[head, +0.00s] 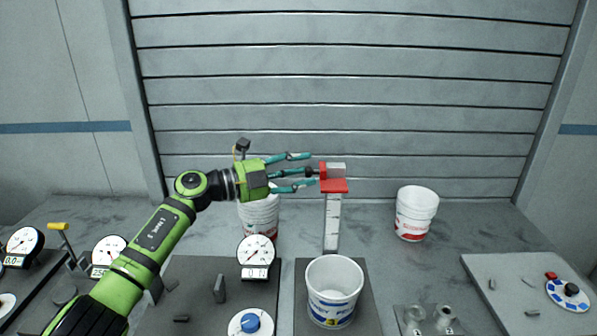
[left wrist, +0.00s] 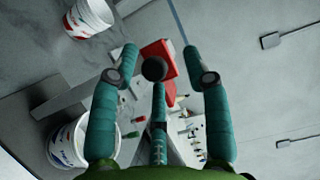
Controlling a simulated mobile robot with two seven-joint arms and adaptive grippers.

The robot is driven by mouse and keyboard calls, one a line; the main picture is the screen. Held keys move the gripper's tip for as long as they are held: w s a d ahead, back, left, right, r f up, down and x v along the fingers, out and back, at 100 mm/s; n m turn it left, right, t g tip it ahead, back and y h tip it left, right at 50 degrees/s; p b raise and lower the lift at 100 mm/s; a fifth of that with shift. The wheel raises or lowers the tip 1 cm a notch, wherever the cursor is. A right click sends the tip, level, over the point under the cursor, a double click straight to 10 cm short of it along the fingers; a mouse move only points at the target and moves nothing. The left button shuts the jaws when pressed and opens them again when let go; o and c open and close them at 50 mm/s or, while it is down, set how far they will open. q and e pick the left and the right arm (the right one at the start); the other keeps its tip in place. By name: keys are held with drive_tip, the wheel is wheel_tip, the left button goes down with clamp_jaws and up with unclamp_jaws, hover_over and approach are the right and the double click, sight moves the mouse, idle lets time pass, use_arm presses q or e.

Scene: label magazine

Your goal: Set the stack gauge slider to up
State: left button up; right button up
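The stack gauge (head: 332,222) is a pale upright scale with tick marks, standing behind a white bucket (head: 333,285). Its red slider (head: 334,186) is at the top of the scale, beside a grey block (head: 337,168). The red part also shows in the left wrist view (left wrist: 158,50), with a round dark knob (left wrist: 154,69) facing me. My left gripper (head: 306,172) is just left of the slider, its teal fingers spread. In the left wrist view the fingers stand apart around the knob; I cannot tell whether one touches it. My right gripper is not in view.
White buckets stand at the back right (head: 416,212) and behind my left arm (head: 259,215). Dial gauges (head: 256,251) and a blue knob (head: 251,322) are on the panels at left. A panel with a blue dial (head: 568,293) is at right. A shutter wall closes the back.

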use_arm(q)
drive_tip(key=v, duration=1.2)
